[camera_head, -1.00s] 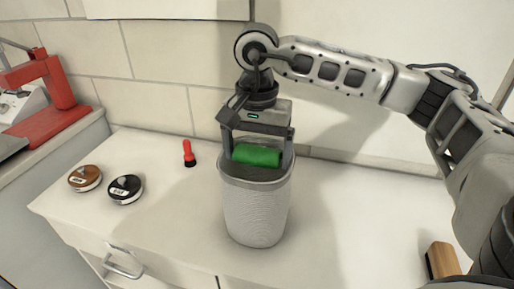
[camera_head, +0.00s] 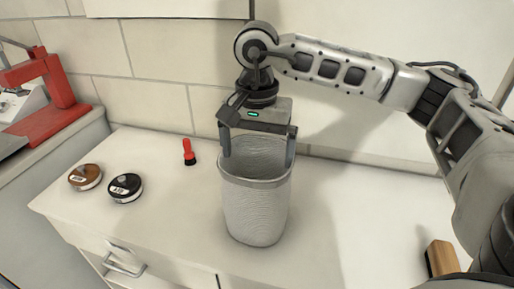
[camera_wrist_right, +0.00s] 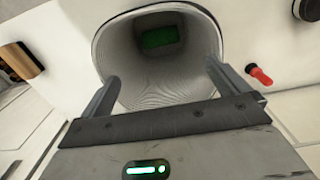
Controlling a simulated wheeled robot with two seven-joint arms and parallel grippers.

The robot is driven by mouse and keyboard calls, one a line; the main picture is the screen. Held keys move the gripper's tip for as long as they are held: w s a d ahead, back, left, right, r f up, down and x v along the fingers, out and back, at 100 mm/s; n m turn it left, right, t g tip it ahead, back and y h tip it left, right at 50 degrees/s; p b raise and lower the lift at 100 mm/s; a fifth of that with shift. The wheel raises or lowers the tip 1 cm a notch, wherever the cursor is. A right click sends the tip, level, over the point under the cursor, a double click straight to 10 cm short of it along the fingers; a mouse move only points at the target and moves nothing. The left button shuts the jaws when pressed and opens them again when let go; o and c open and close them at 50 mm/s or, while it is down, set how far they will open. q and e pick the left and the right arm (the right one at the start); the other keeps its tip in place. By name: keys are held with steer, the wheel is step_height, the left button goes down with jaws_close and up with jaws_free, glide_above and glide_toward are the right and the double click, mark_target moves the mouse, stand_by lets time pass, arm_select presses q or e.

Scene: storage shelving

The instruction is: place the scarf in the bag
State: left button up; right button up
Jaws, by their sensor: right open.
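The bag is a pale grey, ribbed, bin-like container (camera_head: 256,212) standing upright on the white counter; its open mouth also shows in the right wrist view (camera_wrist_right: 118,62). The scarf is a green roll (camera_wrist_right: 160,38) lying deep inside it, seen in the right wrist view and hidden by the front wall in the head view. My right gripper (camera_head: 257,155) is open and empty, pointing down at the container's mouth, its fingers (camera_wrist_right: 162,85) spread apart at the rim. My left gripper is not in view.
A red-and-black small item (camera_head: 189,153) and two round tins, one brown (camera_head: 85,177) and one black (camera_head: 125,188), stand left of the container. A wooden block (camera_head: 441,259) lies at the right. A red press (camera_head: 50,90) stands at far left.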

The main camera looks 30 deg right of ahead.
step_height(320, 180, up, 7)
steer(key=p, duration=0.4)
steer(key=shift+f, duration=0.1)
